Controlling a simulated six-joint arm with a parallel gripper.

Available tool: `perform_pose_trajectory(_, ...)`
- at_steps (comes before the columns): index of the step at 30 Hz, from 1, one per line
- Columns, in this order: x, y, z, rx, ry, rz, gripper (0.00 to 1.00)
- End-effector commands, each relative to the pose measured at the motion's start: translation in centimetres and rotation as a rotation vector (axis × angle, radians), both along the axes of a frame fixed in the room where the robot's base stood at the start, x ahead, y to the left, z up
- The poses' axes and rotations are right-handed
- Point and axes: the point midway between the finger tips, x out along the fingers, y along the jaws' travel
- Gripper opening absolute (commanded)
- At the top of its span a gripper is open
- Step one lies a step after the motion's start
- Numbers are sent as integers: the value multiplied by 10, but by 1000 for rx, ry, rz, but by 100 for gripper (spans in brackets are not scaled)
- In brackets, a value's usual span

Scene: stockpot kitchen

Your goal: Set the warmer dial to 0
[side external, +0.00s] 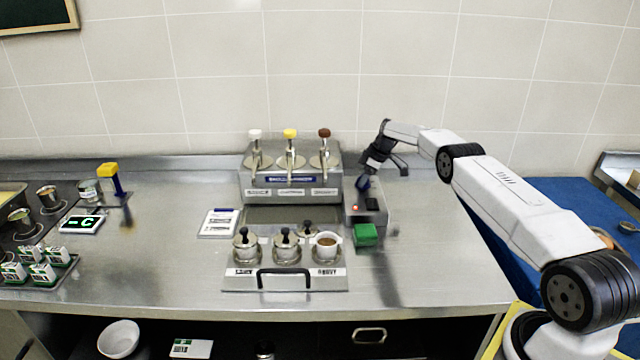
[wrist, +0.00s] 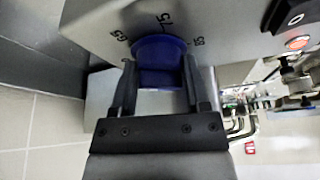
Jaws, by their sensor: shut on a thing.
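The warmer is a grey metal box (side external: 380,216) at the right of the dispenser in the side view; its face also shows in the wrist view (wrist: 105,28). Its blue dial (wrist: 160,50) sits between the two dark fingers of my gripper (wrist: 159,72), which is shut on it. Printed marks that look like 65, 75 and 85 show around the dial, with 75 near its top in the wrist view. In the side view my gripper (side external: 366,180) is small and dark above the warmer.
A red-orange lit lamp (wrist: 298,42) and a black switch (wrist: 290,14) are beside the dial. The dispenser (side external: 290,185) with several pumps stands close at left. The counter to the right is clear.

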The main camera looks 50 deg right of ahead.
Motion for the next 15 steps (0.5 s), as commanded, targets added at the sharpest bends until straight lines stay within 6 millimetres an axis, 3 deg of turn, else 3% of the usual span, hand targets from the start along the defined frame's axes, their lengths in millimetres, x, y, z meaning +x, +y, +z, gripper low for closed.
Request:
perform_pose_trajectory(14, 0, 0, -1, 1, 2, 8, 1)
perform_pose_trajectory(15, 0, 0, -1, 1, 3, 8, 73)
